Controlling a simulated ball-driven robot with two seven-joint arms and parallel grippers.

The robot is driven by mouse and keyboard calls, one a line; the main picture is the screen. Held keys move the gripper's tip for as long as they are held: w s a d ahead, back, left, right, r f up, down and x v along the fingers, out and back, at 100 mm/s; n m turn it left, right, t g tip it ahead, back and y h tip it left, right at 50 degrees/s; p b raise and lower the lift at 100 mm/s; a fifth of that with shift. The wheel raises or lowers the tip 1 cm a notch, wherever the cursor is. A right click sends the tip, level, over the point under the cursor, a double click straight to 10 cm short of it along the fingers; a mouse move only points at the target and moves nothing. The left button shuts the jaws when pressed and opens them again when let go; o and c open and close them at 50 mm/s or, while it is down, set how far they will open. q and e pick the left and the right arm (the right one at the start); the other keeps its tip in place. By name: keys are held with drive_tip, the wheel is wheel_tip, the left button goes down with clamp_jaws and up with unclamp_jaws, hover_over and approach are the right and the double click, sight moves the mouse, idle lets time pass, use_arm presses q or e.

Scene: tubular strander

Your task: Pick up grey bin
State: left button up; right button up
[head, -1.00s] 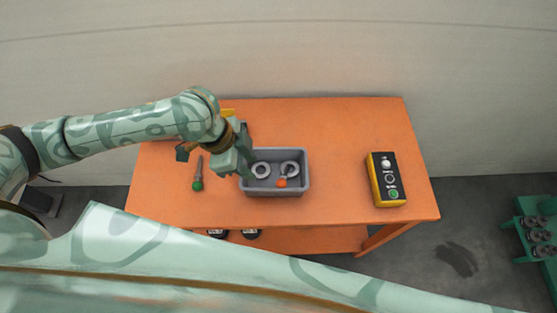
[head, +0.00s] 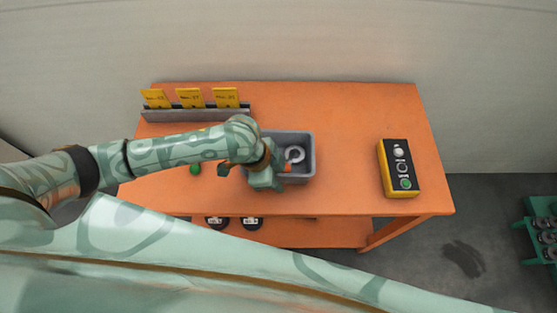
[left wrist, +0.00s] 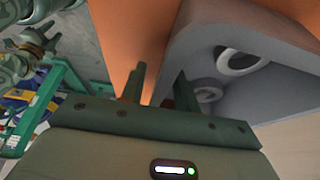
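The grey bin (head: 312,158) stands on the orange table, partly hidden behind my left arm. A grey ring (head: 295,154) and a small orange item (head: 287,168) show inside it. My left gripper (head: 266,181) is at the bin's front-left part in the head view, its fingertips hard to make out there. In the left wrist view, its two fingers (left wrist: 160,82) are apart with nothing clamped between them. The bin (left wrist: 190,48) lies beside and behind the right finger, with two rings in it. I cannot tell whether a finger touches the wall.
The orange table (head: 370,120) has free room behind and right of the bin. A yellow-black button box (head: 398,168) stands at right. A rack (head: 195,114) with yellow cards stands at back left. A green-handled tool (head: 195,169) is mostly hidden by my arm.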

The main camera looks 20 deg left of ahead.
use_arm(q)
drive_tip(key=shift+s, duration=0.1)
clamp_jaws()
drive_tip(key=shift+r, duration=0.1)
